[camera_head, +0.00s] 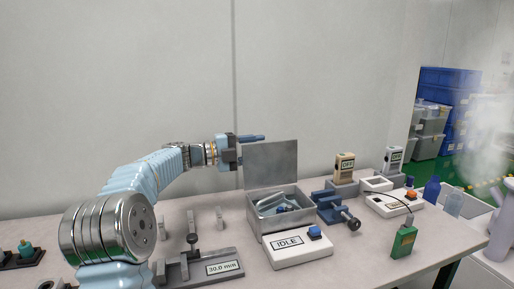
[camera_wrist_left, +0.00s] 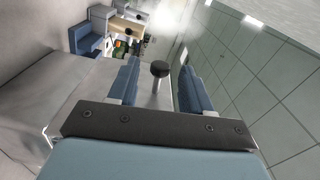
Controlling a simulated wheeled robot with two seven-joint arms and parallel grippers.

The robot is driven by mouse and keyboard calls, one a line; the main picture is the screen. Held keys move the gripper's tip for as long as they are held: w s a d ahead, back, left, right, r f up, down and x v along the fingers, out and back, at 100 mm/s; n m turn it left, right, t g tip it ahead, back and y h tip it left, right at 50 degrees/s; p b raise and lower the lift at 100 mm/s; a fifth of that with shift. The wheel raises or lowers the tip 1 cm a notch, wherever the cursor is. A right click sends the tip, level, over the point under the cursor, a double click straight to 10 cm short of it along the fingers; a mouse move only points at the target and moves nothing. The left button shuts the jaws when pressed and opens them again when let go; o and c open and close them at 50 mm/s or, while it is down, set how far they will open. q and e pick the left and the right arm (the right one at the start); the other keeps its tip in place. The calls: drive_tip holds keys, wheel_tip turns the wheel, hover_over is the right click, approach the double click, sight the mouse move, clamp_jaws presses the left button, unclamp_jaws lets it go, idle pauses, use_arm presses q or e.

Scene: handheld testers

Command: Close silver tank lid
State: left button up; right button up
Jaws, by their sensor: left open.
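The silver tank (camera_head: 256,222) is an open grey metal box on the bench, with small bluish items inside. Its lid (camera_head: 270,164) stands upright at the tank's back edge. My left gripper (camera_head: 254,143) is at the upper left of the lid, one blue finger reaching just above its top edge; the lid hides part of the other finger. In the left wrist view, my left gripper (camera_wrist_left: 160,82) has its blue fingers apart. A dark round knob (camera_wrist_left: 160,68) on a thin post shows between them. I cannot tell whether either finger touches the lid. My right gripper is not in view.
A white IDLE box (camera_head: 297,250) with a blue button stands before the tank. A blue clamp (camera_head: 326,205) and a beige OFF tester (camera_head: 344,167) are to its right. A gauge stand reading 30.0 mm (camera_head: 222,267) is at front left.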

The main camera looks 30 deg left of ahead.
use_arm(q)
drive_tip(key=shift+w+d, duration=0.25)
drive_tip(key=shift+w, duration=0.05)
clamp_jaws()
idle(0.4)
